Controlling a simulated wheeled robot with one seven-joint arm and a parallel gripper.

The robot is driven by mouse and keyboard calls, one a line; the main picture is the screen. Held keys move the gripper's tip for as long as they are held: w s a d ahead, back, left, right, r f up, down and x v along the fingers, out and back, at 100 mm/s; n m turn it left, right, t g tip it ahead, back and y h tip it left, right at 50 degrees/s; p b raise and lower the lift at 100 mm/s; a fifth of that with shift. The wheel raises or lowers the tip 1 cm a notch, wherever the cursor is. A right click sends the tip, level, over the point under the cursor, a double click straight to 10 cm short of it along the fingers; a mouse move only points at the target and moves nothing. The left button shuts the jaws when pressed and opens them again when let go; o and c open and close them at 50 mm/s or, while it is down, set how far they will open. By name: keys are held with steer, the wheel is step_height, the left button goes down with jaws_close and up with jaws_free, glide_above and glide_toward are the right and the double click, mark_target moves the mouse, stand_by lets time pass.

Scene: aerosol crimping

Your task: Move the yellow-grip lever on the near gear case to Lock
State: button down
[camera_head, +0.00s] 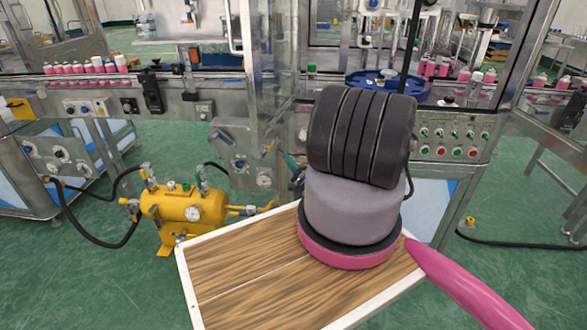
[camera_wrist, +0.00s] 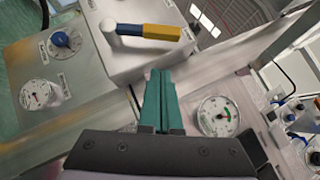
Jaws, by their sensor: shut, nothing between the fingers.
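The lever (camera_wrist: 150,31) shows near the top of the wrist view, with a blue section by its pale pivot and a yellow grip at its right end. It lies nearly level in that picture, over a grey gear case (camera_wrist: 110,60). In the head view the gear case (camera_head: 238,148) is on the machine front, with the small lever (camera_head: 268,148) at its right side. My gripper (camera_wrist: 158,76) has teal fingers shut together and empty. Its tips are below the yellow grip in the wrist picture, seemingly apart from it. In the head view my gripper (camera_head: 288,158) is mostly hidden behind my arm.
In the wrist view a gauge (camera_wrist: 217,115) is right of my fingers. In the head view a yellow tank (camera_head: 185,207) with hoses stands on the green floor, and a button panel (camera_head: 450,140) is at right.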

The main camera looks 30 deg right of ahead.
steer(key=shift+w+a+r, duration=1.25)
steer(key=shift+w+a, duration=0.2)
steer(key=shift+w, duration=0.1)
